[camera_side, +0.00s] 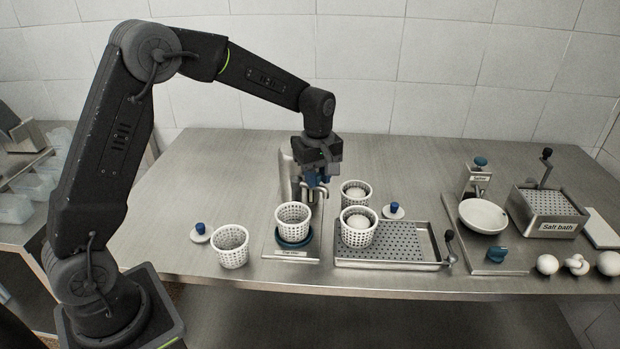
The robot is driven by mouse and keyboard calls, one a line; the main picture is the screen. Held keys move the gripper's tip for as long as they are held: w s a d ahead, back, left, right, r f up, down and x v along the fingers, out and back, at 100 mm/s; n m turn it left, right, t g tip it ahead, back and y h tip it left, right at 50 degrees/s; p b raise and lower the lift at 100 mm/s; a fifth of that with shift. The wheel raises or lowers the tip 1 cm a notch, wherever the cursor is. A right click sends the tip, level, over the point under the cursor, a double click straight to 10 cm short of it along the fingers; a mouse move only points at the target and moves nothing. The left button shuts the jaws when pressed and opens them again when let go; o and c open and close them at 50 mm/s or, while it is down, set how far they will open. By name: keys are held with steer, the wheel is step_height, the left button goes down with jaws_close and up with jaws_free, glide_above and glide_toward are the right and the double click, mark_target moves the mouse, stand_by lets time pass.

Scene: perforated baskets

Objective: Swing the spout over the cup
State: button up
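A white perforated cup (293,222) stands upright on a dark blue round base (291,241) on the labelled metal plate (291,258). Behind it is an upright metal post (285,176). The small metal spout (307,195) shows behind and to the right of the cup, partly hidden by my gripper. My gripper (318,184) points down with its blue fingers right at the spout, behind the cup's right rim. Whether the fingers are closed on the spout is too small to tell.
Another perforated basket (230,247) stands at left beside a blue-knobbed lid (200,232). At right, a basket holding a white ball (359,218) stands on the perforated drain tray (395,263), with another basket (355,189) behind. A white bowl (483,215) and the salt bath (546,212) are farther right.

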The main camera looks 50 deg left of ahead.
steer(key=shift+s+d+f, duration=0.3)
steer(key=shift+s+d, duration=0.05)
steer(key=shift+s, duration=0.05)
steer(key=shift+s+d, duration=0.15)
steer(key=shift+s, duration=0.6)
steer(key=shift+s, duration=0.65)
steer(key=shift+r, duration=0.15)
